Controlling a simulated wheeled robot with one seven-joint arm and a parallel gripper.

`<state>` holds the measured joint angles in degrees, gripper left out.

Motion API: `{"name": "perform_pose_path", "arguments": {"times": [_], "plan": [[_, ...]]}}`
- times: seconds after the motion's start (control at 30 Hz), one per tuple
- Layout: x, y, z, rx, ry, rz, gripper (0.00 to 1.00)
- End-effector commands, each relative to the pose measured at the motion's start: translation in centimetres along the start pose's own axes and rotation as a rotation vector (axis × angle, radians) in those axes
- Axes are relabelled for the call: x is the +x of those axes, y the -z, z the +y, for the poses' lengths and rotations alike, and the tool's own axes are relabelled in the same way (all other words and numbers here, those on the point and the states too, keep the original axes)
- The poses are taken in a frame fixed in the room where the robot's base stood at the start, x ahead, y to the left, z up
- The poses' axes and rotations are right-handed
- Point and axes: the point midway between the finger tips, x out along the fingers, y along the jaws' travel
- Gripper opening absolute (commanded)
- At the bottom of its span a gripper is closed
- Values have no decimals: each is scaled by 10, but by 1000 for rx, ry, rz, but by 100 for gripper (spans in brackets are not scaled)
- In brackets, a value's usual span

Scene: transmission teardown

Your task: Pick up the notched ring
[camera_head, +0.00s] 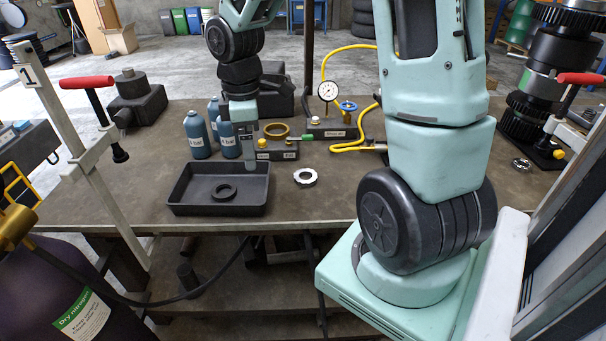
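A pale silver ring with a notched-looking rim (305,177) lies flat on the bench, right of the black tray (219,211). It appears to be the notched ring, though its notches are small in this view. My gripper (250,165) points down above the tray's back right corner, to the left of the silver ring and apart from it. Its fingers overlap from this side, so the gap between them is hidden. A plain black ring (223,193) lies inside the tray.
Blue bottles (197,135) stand left of my gripper. A brass ring (276,131) rests on a dark block (277,150) behind the silver ring. A gauge (328,91) with a yellow hose (350,148) stands farther back.

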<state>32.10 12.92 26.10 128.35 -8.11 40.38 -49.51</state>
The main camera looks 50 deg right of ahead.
Motion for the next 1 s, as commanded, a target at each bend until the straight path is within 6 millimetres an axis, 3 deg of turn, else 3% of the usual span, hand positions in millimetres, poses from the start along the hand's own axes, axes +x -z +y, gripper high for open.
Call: {"name": "perform_pose_path", "arguments": {"times": [0.03, 0.2, 0.3, 0.4, 0.57, 1.0], "plan": [[-2, -24, 25, 7, 2, 0, 86], [-2, -89, 77, -32, -1, -2, 86], [-1, -118, 93, -47, -3, -3, 86], [0, -134, 101, -59, -4, -4, 86], [16, -141, 103, -67, 0, -5, 86], [103, -140, 103, -67, 0, -5, 86]]}}
